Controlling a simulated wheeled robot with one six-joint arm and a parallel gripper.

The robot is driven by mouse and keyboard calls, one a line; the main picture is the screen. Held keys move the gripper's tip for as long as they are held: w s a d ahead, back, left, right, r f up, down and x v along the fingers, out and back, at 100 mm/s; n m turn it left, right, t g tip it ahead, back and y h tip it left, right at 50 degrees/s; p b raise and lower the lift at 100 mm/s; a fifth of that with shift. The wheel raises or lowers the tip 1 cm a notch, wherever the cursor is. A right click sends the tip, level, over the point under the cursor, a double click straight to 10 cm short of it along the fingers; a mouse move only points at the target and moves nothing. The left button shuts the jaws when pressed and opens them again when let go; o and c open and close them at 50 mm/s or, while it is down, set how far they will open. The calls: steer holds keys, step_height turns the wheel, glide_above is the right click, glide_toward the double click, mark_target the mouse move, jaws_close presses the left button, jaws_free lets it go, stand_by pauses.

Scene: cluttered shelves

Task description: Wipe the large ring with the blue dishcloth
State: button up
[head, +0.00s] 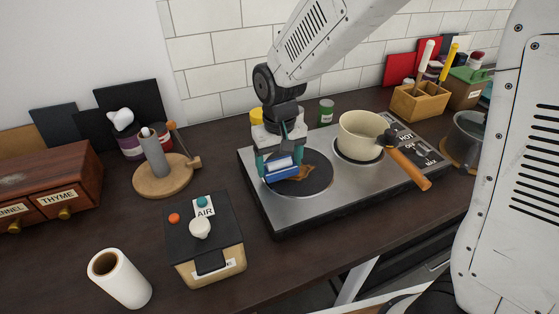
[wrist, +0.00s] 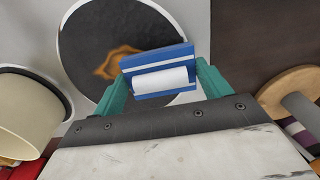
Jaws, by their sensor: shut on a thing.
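The large ring (head: 318,183) is the dark round plate at the left of the steel hob. It also shows in the wrist view (wrist: 100,30). A brown stain (wrist: 112,64) lies on it, partly hidden by the cloth. The blue dishcloth (head: 282,173) is a folded blue block with a white band, also seen in the wrist view (wrist: 155,58). My gripper (head: 279,160) points down and is shut on the cloth, with one teal finger at each side. The cloth is over the left part of the ring; I cannot tell if it touches.
A cream saucepan (head: 361,134) with a wooden handle (head: 408,168) stands on the other ring, right of my gripper. A green-lidded jar (head: 326,112) is behind the hob. A wooden stand (head: 160,178) and an AIR box (head: 207,250) are to the left.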

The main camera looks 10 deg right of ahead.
mark_target(305, 168)
steer(key=shift+f, duration=0.5)
stand_by(0.3)
steer(key=shift+w+d, duration=0.35)
steer(key=shift+d, duration=1.35)
steer(key=shift+w+d, duration=0.35)
steer(key=shift+d, duration=1.35)
steer(key=shift+w+d, duration=0.35)
steer(key=shift+d, duration=1.35)
steer(key=shift+f, duration=0.1)
steer(key=shift+a, duration=0.1)
steer(key=shift+s+a+f, duration=0.1)
steer(key=shift+s+a, duration=0.15)
steer(key=shift+a, duration=0.6)
steer(key=shift+s+a+f, duration=0.1)
steer(key=shift+s+a, duration=0.15)
steer(key=shift+a, duration=0.55)
steer(key=shift+s+a+r, duration=0.1)
steer(key=shift+s+a, duration=0.1)
steer(key=shift+a, duration=0.95)
steer(key=shift+s+a+r, duration=0.15)
steer(key=shift+a, duration=0.95)
steer(key=shift+s+a+r, duration=0.1)
steer(key=shift+s+a, duration=0.1)
steer(key=shift+a, duration=0.95)
steer(key=shift+w+f, duration=0.1)
steer(key=shift+d, duration=0.15)
